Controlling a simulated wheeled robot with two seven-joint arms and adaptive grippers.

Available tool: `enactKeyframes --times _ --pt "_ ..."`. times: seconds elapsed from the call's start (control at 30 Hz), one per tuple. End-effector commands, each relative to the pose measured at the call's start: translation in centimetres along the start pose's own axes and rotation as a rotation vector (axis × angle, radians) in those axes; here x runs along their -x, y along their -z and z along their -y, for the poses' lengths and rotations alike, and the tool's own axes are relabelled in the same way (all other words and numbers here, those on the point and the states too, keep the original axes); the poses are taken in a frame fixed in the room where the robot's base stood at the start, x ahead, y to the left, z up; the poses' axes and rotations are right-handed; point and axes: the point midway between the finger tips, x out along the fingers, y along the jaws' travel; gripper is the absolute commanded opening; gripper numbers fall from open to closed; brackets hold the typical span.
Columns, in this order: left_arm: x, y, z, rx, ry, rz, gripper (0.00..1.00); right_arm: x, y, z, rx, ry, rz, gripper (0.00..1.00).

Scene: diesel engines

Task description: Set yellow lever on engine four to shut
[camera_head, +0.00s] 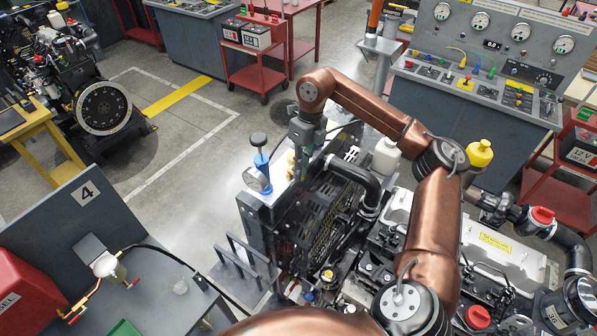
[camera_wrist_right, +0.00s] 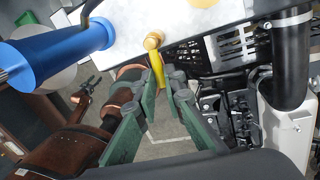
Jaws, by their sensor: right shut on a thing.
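Engine four (camera_head: 330,215) stands in the middle to right of the head view, beside a bench with a "4" plate (camera_head: 87,193). The yellow lever (camera_wrist_right: 157,68) hangs from a brass pivot under a pale metal plate in the right wrist view. In the head view, only a small yellow bit of the lever (camera_head: 291,162) shows behind my right wrist. My right gripper (camera_wrist_right: 168,82) has its green fingers on either side of the lever, shut on it. My left gripper is not in the head view.
The floor (camera_head: 190,180) to the left is clear.

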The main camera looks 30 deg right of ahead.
Motion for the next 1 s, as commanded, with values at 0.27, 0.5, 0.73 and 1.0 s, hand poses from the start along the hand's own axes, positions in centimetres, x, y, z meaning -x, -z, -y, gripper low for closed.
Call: enactKeyframes --times 0.27,0.5,0.73,1.0 --pt "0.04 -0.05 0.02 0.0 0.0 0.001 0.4 0.15 -0.11 0.5 0.103 0.002 -0.02 0.0" --pt "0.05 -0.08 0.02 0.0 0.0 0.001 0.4 0.14 -0.13 0.61 0.132 0.002 -0.026 0.0" --pt "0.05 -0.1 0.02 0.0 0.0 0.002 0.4 0.14 -0.13 0.62 0.134 0.003 -0.026 0.0" --pt "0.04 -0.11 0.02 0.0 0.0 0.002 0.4 0.14 -0.13 0.61 0.133 0.002 -0.026 0.21"
